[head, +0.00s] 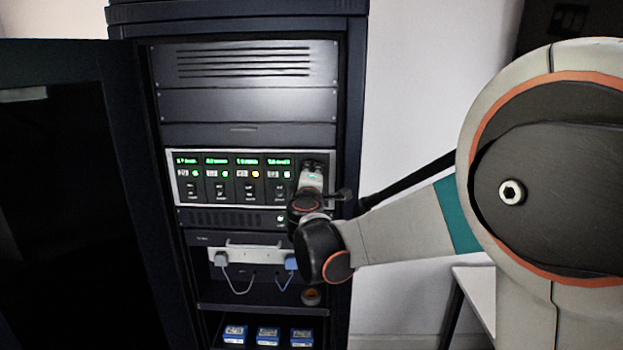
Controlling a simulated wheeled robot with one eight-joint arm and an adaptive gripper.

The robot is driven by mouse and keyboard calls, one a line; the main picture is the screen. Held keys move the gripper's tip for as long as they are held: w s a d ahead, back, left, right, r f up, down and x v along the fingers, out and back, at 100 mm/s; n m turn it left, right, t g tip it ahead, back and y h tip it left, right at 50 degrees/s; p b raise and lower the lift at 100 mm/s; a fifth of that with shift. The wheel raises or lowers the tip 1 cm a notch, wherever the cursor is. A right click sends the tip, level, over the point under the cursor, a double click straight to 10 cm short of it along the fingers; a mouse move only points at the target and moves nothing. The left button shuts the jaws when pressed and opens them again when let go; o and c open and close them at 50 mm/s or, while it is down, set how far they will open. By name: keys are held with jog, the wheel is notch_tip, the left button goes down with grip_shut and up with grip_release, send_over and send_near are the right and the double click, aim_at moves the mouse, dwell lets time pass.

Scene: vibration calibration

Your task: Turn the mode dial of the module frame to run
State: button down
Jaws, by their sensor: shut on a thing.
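The module frame (249,202) is a wide light-edged panel across the middle of the rack. It holds a row of modules with green readouts and small lights, one of them orange (254,173). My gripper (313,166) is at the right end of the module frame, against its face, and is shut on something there. The mode dial is hidden behind my gripper, so its setting cannot be read. The gripper's place at that end fits it being closed on the dial. My wrist and arm come in from the right and cover the frame's lower right part.
The rack door (60,200) stands open at the left. Below the frame are a vented unit (232,218) and a light panel with grey (221,258) and blue (291,263) plugs on cables. Blue boxes (268,336) sit on the bottom shelf. A white table (478,290) stands at the right.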

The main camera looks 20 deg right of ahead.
jog(key=shift+n, duration=0.9)
jog(key=c, duration=1.4)
grip_release()
jog(key=shift+a, duration=0.1)
jog(key=shift+o, duration=0.2)
jog(key=v, duration=1.2)
jog(key=shift+s, duration=0.1)
